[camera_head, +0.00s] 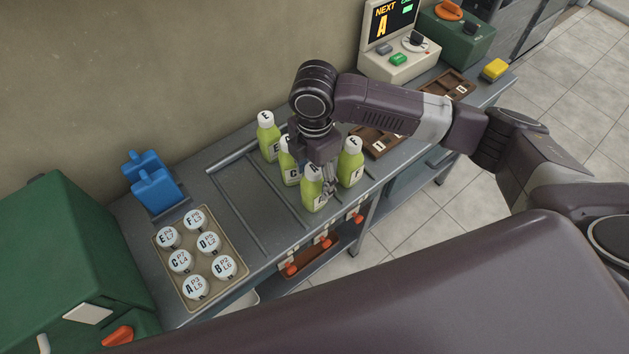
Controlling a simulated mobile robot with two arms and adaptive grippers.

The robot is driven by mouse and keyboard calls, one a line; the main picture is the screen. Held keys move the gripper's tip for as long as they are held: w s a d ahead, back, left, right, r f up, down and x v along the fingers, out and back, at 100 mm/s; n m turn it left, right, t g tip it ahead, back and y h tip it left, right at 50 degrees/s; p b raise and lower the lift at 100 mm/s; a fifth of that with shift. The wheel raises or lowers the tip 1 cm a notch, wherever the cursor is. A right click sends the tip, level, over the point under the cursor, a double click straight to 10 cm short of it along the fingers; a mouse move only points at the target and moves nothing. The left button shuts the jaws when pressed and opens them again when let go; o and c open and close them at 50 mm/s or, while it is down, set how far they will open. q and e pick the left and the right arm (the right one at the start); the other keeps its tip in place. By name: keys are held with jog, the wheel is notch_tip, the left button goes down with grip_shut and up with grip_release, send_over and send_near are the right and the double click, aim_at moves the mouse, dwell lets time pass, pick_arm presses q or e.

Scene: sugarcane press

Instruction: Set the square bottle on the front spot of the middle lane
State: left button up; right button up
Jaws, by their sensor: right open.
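Several green bottles with white caps stand upright on the grey bench. One bottle (267,138) is at the back, another (289,172) is in the middle, and one (351,163) is to the right. A front bottle (312,190) stands near the bench's front edge, by the lane rails. Which one is the square bottle I cannot tell for sure. My right gripper (328,186) is open and points down close beside the front bottle; its fingers are partly hidden, and I cannot tell whether they touch it. My left gripper is out of view.
Thin rails (237,217) mark lanes on the bench, with bare lanes left of the bottles. A tray (217,292) of lettered white caps and blue packs (154,184) lie left. A brown tray (377,141) and a display machine (398,62) are right. Orange knobs (325,243) line the front.

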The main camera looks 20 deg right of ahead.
notch_tip(320, 180, up, 10)
jog(key=shift+f+b, duration=0.1)
jog(key=shift+b, duration=0.5)
